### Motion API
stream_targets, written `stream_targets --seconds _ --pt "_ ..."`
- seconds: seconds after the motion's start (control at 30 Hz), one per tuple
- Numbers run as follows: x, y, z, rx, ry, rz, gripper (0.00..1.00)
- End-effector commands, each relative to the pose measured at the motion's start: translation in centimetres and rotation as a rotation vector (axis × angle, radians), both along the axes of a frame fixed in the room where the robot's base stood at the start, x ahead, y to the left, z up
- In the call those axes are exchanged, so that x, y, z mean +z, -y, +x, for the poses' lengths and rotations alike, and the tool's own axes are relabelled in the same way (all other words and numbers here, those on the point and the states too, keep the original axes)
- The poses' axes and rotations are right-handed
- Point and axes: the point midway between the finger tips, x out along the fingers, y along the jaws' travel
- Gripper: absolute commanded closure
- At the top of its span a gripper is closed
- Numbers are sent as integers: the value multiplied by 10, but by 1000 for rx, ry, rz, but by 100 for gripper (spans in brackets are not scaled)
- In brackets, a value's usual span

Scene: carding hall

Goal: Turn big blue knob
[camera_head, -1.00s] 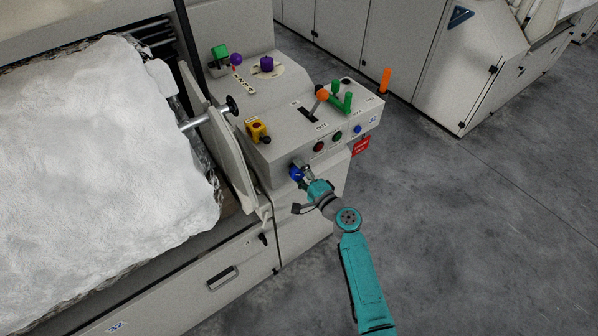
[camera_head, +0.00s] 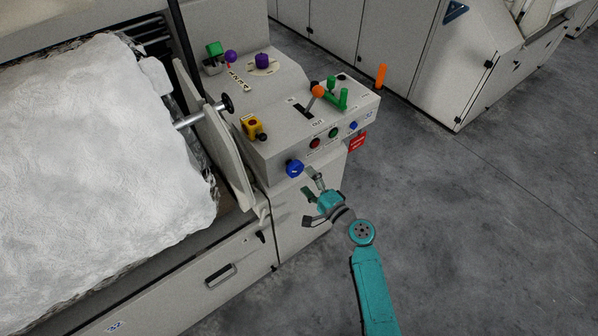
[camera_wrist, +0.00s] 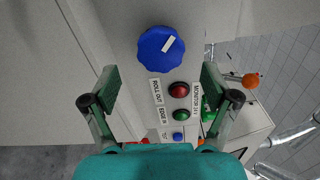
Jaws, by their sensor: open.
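The big blue knob (camera_head: 294,168) sits on the front face of the control box, at its lower left. In the wrist view the knob (camera_wrist: 161,48) is scalloped and has a white pointer mark aimed up and to the right. It lies ahead of my gripper, beyond the fingertips. My gripper (camera_head: 311,184) is open and empty, a little below and to the right of the knob and apart from it. In the wrist view my gripper (camera_wrist: 158,85) has its two fingers spread wide, with labels and lamps showing between them.
A red lamp (camera_head: 314,143), a green lamp (camera_head: 333,133) and a small blue knob (camera_head: 353,125) line the same face. A yellow switch box (camera_head: 252,127) and an orange-balled lever (camera_head: 318,91) are above. White fleece (camera_head: 100,170) lies left. Floor at right is clear.

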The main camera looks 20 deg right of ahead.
Motion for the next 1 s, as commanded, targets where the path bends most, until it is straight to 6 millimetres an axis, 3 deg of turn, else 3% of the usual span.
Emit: stream_targets --seconds 0.2,0.37,1.0 --pt "0 13 -38 -3 -1 1 14" --pt "0 17 -52 -2 -1 1 14" --pt "0 18 -56 0 0 -1 14"
